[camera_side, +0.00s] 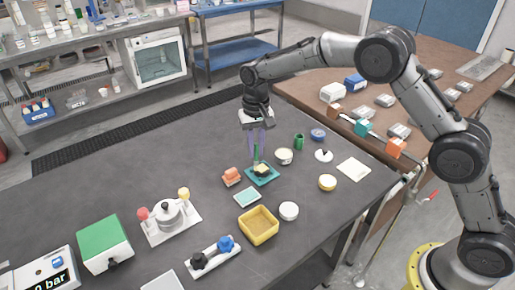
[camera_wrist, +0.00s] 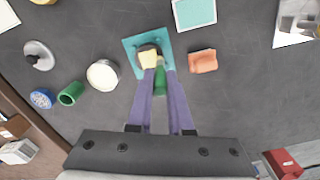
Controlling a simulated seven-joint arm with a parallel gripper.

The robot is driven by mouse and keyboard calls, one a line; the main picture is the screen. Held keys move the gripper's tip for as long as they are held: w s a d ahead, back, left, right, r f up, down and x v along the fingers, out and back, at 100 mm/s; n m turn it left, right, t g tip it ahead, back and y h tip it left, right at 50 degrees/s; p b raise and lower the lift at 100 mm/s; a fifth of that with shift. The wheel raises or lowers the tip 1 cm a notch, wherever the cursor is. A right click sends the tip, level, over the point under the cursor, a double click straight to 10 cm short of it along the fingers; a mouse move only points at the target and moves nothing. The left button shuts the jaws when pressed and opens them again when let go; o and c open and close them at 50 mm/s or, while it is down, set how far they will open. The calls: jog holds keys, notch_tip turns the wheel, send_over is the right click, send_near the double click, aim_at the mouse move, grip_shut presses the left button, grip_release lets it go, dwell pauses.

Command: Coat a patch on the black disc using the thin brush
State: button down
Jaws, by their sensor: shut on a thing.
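My gripper (camera_side: 256,154) has its purple fingers pointing down over the teal plate (camera_side: 275,174). In the wrist view my gripper (camera_wrist: 160,72) is shut on a slim green-handled tool (camera_wrist: 160,82), apparently the thin brush. The black disc (camera_side: 262,174) sits on the teal plate, which also shows in the wrist view (camera_wrist: 131,43). A pale yellow piece (camera_wrist: 148,59) covers part of the disc beside the brush's lower end. I cannot tell whether it is the brush head or a separate block, nor whether the brush touches the disc. The fingers and handle hide part of the disc.
An orange block (camera_side: 231,176) lies close left of the plate, a teal-edged pale tile (camera_side: 247,197) in front. A cream-topped round tub (camera_side: 284,156) and a green cylinder (camera_side: 299,142) stand to the right. A yellow tray (camera_side: 258,226) is nearer the front. Bare table lies behind the plate.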

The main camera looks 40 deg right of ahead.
jog(key=shift+d, duration=2.35)
jog(key=a, duration=0.6)
notch_tip(320, 180, up, 8)
jog(key=shift+d, duration=0.15)
